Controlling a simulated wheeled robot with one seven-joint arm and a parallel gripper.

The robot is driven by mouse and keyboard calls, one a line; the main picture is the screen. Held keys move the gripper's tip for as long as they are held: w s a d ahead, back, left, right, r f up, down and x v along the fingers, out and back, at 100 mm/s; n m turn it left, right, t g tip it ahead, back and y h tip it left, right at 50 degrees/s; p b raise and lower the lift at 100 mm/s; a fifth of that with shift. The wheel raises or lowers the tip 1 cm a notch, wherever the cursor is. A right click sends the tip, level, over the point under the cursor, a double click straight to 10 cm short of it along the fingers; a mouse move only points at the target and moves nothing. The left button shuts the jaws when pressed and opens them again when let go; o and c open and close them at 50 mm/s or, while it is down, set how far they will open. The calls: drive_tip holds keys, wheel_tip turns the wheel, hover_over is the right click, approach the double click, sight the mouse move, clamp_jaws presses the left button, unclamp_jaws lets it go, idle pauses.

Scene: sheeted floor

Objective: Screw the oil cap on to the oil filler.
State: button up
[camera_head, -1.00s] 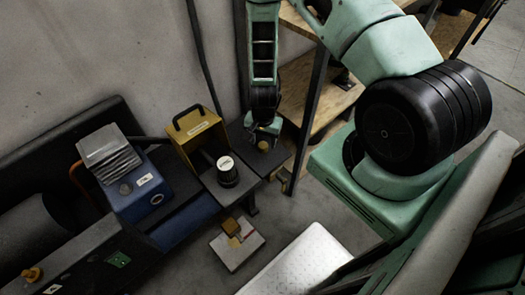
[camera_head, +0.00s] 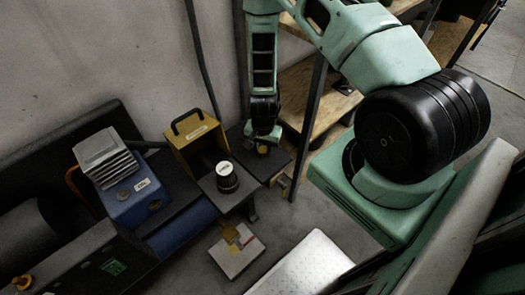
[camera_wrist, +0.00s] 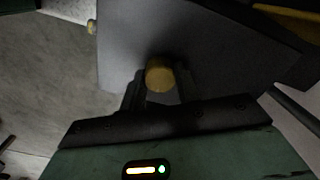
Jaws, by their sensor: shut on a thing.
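The oil cap is a round yellow piece, and it shows in the wrist view (camera_wrist: 160,74) between my fingertips. My gripper (camera_wrist: 161,88) is shut on it. In the head view, my gripper (camera_head: 263,138) points down at the dark plate, with the yellow cap (camera_head: 263,149) just under its fingers. I cannot tell whether the cap touches the plate. A blue machine (camera_head: 138,200) stands at the left with a small grey round fitting (camera_head: 124,195) on top. I cannot tell for sure whether this fitting is the oil filler.
The dark plate (camera_head: 279,163) lies under my gripper. Left of it stand a yellow open box (camera_head: 190,135) with a handle and a black canister (camera_head: 228,184) with a white top. A wooden shelf (camera_head: 318,105) with a dark post is close on the right.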

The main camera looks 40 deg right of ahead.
sight(263, 149)
drive_tip(key=shift+r+p, duration=1.6)
drive_tip(key=shift+r, duration=0.55)
drive_tip(key=shift+r, duration=0.1)
drive_tip(key=shift+r+p, duration=1.5)
drive_tip(key=shift+r, duration=0.35)
